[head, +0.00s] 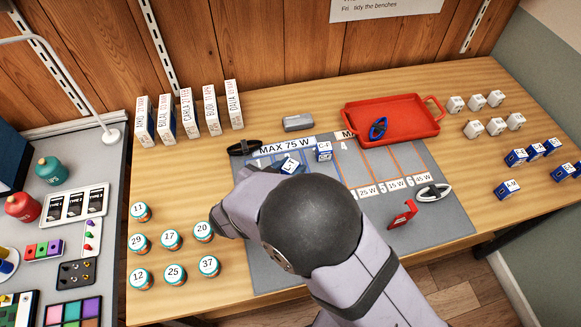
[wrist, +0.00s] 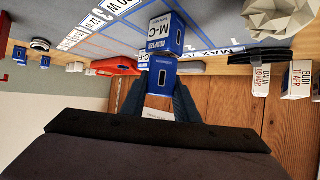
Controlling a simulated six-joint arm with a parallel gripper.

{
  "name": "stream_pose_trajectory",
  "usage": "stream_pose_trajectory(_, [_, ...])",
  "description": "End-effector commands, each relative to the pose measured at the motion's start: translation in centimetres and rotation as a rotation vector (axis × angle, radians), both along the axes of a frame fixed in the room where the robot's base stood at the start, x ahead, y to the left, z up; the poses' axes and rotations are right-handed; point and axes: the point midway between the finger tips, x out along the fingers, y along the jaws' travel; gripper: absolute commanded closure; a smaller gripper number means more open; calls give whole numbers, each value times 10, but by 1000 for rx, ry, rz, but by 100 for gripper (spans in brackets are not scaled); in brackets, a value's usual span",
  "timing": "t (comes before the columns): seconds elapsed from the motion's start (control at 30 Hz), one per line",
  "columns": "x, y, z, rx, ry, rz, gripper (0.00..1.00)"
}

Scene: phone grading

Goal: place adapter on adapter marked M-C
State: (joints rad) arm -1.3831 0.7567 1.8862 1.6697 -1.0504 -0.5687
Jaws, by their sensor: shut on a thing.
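My gripper (wrist: 160,95) is shut on a blue and white adapter (wrist: 160,80), which sits between its dark fingers. Another adapter, marked M-C (wrist: 159,30), is just past the held one on the grey mat in the wrist view. The two look close together; I cannot tell whether they touch. In the head view, my arm hides most of the gripper. A blue adapter with a white top (head: 289,167) shows beside the arm, but I cannot tell which of the two it is. An adapter marked C-F (head: 323,151) stands to its right on the mat.
The grey mat (head: 445,205) has marked lanes. A red tray (head: 395,135) holds a blue item. Black (head: 244,147) and white (head: 433,192) oval items lie on the mat's edges. Numbered jars (head: 171,240) stand left, boxes (head: 188,112) behind, more adapters (head: 507,187) right.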

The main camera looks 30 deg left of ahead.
Motion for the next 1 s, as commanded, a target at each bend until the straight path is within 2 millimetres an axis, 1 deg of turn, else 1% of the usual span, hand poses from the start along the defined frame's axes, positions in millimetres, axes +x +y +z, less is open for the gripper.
stream_pose_trajectory(0.07, [0, 0, -3, 1, 0, 0, 94])
stream_pose_trajectory(0.33, [0, 0, -4, 2, 0, 0, 94])
stream_pose_trajectory(0.47, [0, 0, -7, 1, 0, 0, 94])
stream_pose_trajectory(0.5, [0, 0, -7, 1, 0, 0, 65])
stream_pose_trajectory(0.53, [0, 0, -7, 1, 0, 0, 58])
stream_pose_trajectory(0.57, [0, 0, -7, 1, 0, 0, 54])
stream_pose_trajectory(0.87, [0, 0, -6, 1, 0, 0, 54])
stream_pose_trajectory(0.97, [0, 0, -2, 3, 0, -1, 54])
stream_pose_trajectory(1.0, [-3, 1, -2, 3, 0, 1, 54])
